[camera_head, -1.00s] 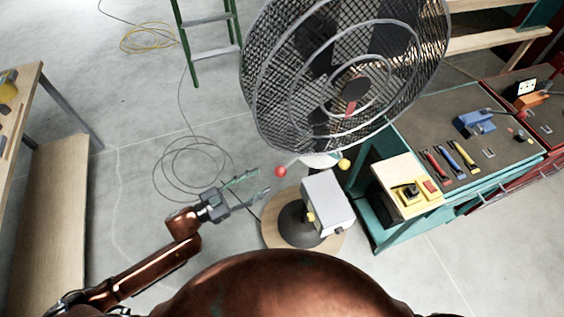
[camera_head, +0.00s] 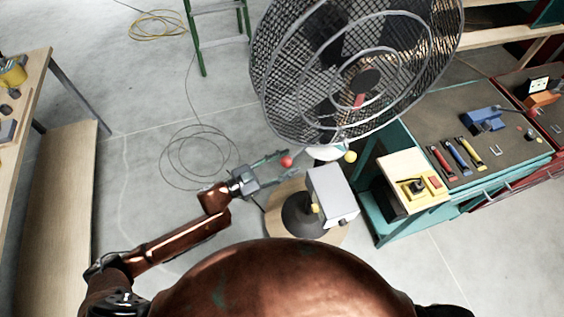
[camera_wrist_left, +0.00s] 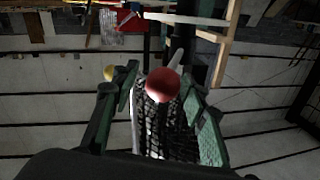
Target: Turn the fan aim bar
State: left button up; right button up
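A large round fan (camera_head: 355,75) with a wire cage stands in front of me on a round wooden base (camera_head: 275,215). Its aim bar has a red ball end (camera_head: 286,162) on the left and a yellow ball end (camera_head: 350,156) on the right, below the cage. My left gripper (camera_head: 288,163) is open, its fingers around the red ball in the head view. In the left wrist view the red ball (camera_wrist_left: 163,85) shows between the two green fingers, apart from both; the yellow ball (camera_wrist_left: 110,73) shows farther off at left. My right gripper is not in view.
A grey box (camera_head: 333,194) stands on the fan's base. A teal workbench (camera_head: 450,115) with tools and a yellow switch box (camera_head: 418,187) is at right. A wooden bench (camera_head: 55,200) stands at left. A coiled cable (camera_head: 195,155) lies on the open floor.

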pick_arm(q)
jog(key=c, duration=0.5)
grip_shut()
